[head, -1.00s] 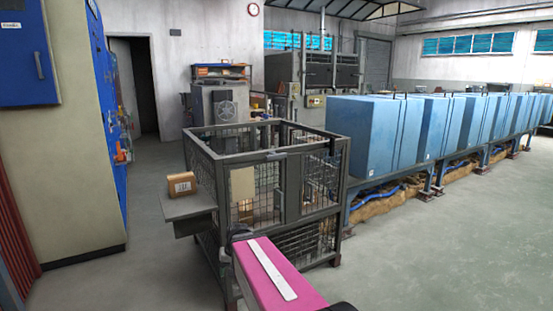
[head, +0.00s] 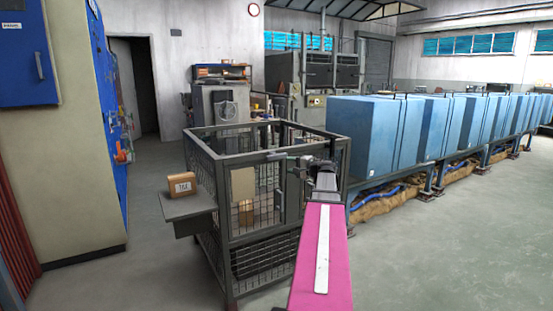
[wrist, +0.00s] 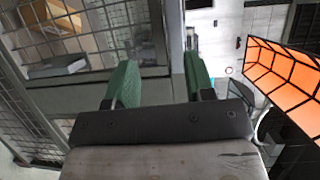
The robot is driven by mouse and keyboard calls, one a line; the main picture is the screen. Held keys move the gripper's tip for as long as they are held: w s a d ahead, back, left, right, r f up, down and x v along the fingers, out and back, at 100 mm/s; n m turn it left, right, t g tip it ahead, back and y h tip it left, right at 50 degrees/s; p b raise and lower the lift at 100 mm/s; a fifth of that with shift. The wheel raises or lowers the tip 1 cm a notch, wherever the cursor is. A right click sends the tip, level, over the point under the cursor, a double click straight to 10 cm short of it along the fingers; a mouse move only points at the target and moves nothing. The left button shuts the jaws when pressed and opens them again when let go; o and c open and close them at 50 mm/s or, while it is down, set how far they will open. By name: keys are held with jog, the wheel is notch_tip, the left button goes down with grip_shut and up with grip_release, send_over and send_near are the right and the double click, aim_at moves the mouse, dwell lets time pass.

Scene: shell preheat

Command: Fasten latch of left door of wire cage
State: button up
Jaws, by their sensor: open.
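The wire cage (head: 228,241) stands on the floor with a grey frame and mesh sides. Its left front door carries a tan plate (head: 243,184). A small grey latch bar (head: 276,155) lies at the top rail, near the inner edge of that door. My gripper (head: 291,157) is at the top front of the cage, just right of the latch bar. It is open, with two green fingers (wrist: 160,80) apart in the wrist view. A grey frame post (wrist: 175,35) shows beyond the gap between them. Whether the fingers touch the latch is unclear, and the latch's exact setting cannot be told.
A side shelf (head: 190,208) with a cardboard box (head: 180,186) juts from the cage's left. Blue cabinets (head: 372,135) line the right side. A beige cabinet (head: 75,150) stands at left. The floor at right is clear. An orange panelled thing (wrist: 285,75) shows in the wrist view.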

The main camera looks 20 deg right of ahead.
aim_at(278, 157)
jog(key=shift+t, duration=0.3)
jog(key=x, duration=0.3)
jog(key=d+r+x, duration=0.1)
jog(key=x, duration=0.5)
jog(key=shift+w+r, duration=0.25)
jog(key=shift+w, duration=0.4)
grip_shut()
